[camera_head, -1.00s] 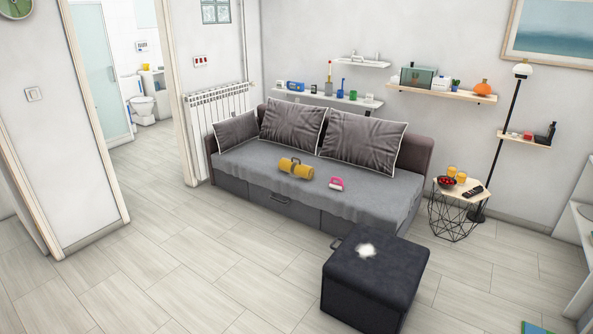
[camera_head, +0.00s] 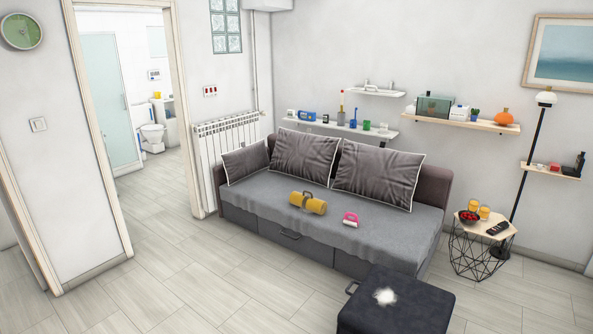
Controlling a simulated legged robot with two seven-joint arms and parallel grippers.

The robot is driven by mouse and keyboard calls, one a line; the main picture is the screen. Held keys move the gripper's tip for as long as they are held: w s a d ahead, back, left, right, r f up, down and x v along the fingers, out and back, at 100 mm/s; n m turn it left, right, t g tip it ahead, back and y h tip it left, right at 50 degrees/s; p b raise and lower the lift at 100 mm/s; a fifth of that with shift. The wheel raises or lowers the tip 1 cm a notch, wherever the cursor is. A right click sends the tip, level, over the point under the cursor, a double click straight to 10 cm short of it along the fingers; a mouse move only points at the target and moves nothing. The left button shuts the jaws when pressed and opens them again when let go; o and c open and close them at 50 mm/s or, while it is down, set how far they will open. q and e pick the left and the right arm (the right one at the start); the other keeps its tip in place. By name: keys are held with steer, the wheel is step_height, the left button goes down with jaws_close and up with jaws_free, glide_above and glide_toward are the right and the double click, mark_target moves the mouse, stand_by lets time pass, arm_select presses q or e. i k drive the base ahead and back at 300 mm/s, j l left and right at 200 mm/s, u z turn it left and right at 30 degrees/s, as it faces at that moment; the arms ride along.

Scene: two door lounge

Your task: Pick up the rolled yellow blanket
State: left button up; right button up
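The rolled yellow blanket (camera_head: 308,203) lies on the seat of the grey sofa (camera_head: 270,207), near the middle of its front part. It has dark straps and a dark carrying handle on top. It is some distance away from me across the floor. Neither of my grippers shows in the head view.
A pink-and-white item (camera_head: 350,219) lies right of the blanket. A dark ottoman (camera_head: 400,312) with a white patch stands before the sofa's right end. A wire side table (camera_head: 482,232) and floor lamp (camera_head: 528,170) stand at right. Floor (camera_head: 215,280) at front left is clear.

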mark_target(306, 202)
steer(key=i+j+u, duration=0.2)
steer(key=i+u, duration=0.3)
steer(key=i, duration=0.6)
steer(key=i+l+u, duration=0.2)
steer(key=i+u, duration=0.25)
steer(key=i, duration=0.7)
steer(key=i+l+z, duration=0.1)
steer(key=i+z, duration=0.25)
steer(key=i, duration=0.25)
steer(key=i+j+z, duration=0.1)
steer(key=i+z, duration=0.2)
steer(key=i, duration=0.3)
steer(key=i+j+z, duration=0.2)
steer(key=i+z, duration=0.15)
steer(key=i, duration=0.2)
steer(key=i+l, duration=0.15)
steer(key=i, duration=0.5)
steer(key=i+l, duration=0.1)
steer(key=i, duration=0.5)
steer(key=i+l, duration=0.15)
steer(key=i, duration=0.5)
steer(key=z, duration=0.05)
